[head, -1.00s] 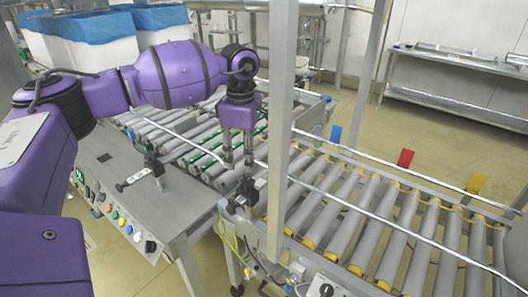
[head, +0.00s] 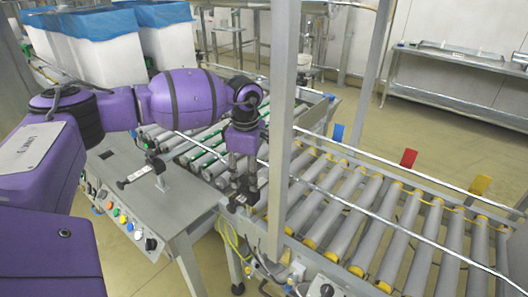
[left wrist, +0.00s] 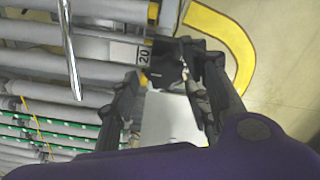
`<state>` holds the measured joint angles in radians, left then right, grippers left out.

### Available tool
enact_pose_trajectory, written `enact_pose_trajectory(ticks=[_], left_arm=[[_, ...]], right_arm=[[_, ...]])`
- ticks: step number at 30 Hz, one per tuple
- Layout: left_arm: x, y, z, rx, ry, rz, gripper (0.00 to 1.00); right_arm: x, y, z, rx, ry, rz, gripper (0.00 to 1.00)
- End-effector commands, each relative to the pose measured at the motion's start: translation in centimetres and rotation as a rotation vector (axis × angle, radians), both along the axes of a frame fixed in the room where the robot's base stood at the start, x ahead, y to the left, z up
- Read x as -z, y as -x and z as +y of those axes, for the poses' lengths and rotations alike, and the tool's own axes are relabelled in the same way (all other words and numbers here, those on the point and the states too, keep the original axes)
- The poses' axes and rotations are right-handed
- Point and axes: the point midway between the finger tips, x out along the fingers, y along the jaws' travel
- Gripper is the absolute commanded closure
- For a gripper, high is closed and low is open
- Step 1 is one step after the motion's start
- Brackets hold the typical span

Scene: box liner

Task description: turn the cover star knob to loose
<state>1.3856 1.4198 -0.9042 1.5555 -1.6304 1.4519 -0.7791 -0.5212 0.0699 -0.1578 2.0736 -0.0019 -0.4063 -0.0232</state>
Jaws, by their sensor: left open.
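My left gripper (head: 242,190) points down at the edge of the roller conveyor, beside the grey post. It is open. A small dark fitting that looks like the cover star knob (head: 236,206) is just below its fingertips. In the left wrist view, a black knob-like part (left wrist: 165,73) lies between the two spread fingers of my left gripper (left wrist: 160,78). The fingers and shadow hide part of its outline, and I cannot tell whether they touch it. My right gripper is in neither view.
A grey vertical post (head: 281,130) stands just right of the gripper. A control panel (head: 125,195) with coloured buttons and a small clamp stand (head: 155,168) are to the left. Conveyor rollers (head: 365,215) run to the right. Blue-lined white boxes (head: 110,45) stand behind.

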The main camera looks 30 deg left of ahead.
Motion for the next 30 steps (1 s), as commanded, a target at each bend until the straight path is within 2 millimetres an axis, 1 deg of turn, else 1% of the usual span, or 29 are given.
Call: enact_pose_trajectory(ticks=[1, 9, 10, 16, 20, 26, 30], left_arm=[[0.1, 0.0, 0.0, 0.0, 0.0, 0.001, 0.6], [0.0, 0.0, 0.0, -0.001, 0.0, 0.0, 0.95], [0.0, 0.0, 0.0, -0.001, 0.0, -0.001, 0.97], [-0.1, -0.1, 0.1, -0.014, -0.001, -0.003, 0.97], [-0.1, -0.1, 0.1, -0.052, -0.001, -0.004, 0.97], [-0.3, -0.1, 0.2, -0.169, -0.001, -0.006, 0.97], [-0.4, -0.2, 0.3, -0.29, -0.002, -0.009, 0.97]], right_arm=[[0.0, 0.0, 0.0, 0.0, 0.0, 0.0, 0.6], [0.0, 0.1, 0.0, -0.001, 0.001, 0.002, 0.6], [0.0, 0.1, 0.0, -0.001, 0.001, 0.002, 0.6], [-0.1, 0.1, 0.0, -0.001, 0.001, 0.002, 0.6], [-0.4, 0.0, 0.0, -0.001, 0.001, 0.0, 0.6], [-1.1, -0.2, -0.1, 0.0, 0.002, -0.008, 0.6], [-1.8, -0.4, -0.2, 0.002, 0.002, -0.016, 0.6]])
